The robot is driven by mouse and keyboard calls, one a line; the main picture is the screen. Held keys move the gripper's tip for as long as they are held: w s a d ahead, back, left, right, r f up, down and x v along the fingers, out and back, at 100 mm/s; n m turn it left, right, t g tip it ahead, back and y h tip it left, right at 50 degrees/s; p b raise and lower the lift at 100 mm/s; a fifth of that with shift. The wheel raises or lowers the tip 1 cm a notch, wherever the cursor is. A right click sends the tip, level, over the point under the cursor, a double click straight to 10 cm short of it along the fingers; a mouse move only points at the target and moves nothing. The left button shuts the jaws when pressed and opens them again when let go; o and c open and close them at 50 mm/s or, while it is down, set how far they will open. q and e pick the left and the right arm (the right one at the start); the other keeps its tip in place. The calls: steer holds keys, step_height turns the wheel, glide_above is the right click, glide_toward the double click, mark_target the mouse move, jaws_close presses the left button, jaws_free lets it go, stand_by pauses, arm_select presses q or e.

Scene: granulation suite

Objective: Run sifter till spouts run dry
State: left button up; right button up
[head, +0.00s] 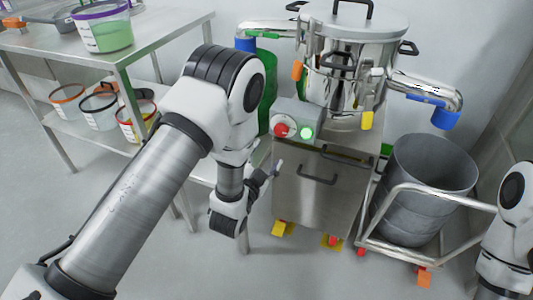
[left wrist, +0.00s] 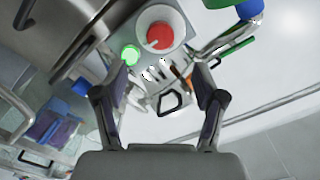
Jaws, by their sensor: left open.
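The steel sifter (head: 345,75) stands lidded on its cabinet (head: 320,190). Its control box (head: 297,115) has a red button (head: 281,130) and a bright green button (head: 306,133); the red (left wrist: 160,36) and green (left wrist: 131,54) buttons also show in the left wrist view. The right spout (head: 425,90) ends in a blue piece above the grey drum (head: 430,190). The left spout (head: 270,30) also has a blue end. No flow is visible at either spout. My left gripper (head: 276,170) is open and empty, just below and in front of the control box. My right gripper is out of view.
A steel table (head: 150,35) at left holds a tub of green material (head: 102,28), with several tubs on its lower shelf. The drum sits in a railed trolley (head: 460,195) at right. Floor at front centre is clear.

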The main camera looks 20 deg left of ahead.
mark_target(280, 132)
arm_select(q)
steer(key=w+n, duration=0.1)
steer(key=w, duration=0.4)
steer(key=w+n+b, duration=0.1)
steer(key=w, duration=0.4)
steer(key=shift+w+d, duration=0.2)
steer(key=shift+w, duration=0.05)
steer(key=c, duration=1.1)
